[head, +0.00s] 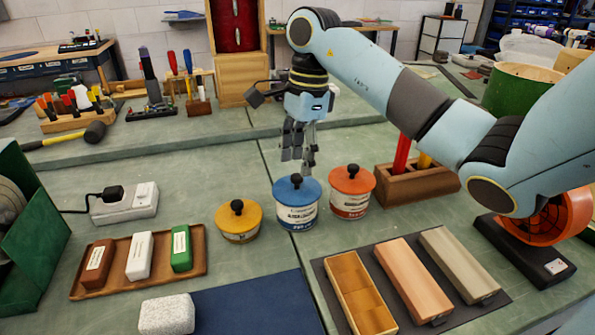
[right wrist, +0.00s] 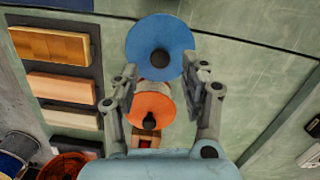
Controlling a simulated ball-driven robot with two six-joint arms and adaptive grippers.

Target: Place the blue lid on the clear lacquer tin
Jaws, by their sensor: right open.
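The blue lid (head: 285,190) with a black knob lies on top of a white-and-blue labelled tin (head: 297,215). It looks level there, and the label is too small to read surely. In the right wrist view the blue lid (right wrist: 160,35) covers its tin from above. My right gripper (head: 299,163) is open and empty, pointing down just above the lid's knob. In the wrist view its fingers (right wrist: 166,78) are spread, with the knob ahead between them. I cannot tell if a fingertip touches the lid. My left gripper is not in view.
A red-lidded tin (head: 350,200) stands close on the right, and a yellow-lidded tin (head: 238,225) on the left. A wooden holder (head: 418,187) stands behind the red one. A brown tray (head: 115,282) of blocks and a dark mat (head: 440,325) lie in front.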

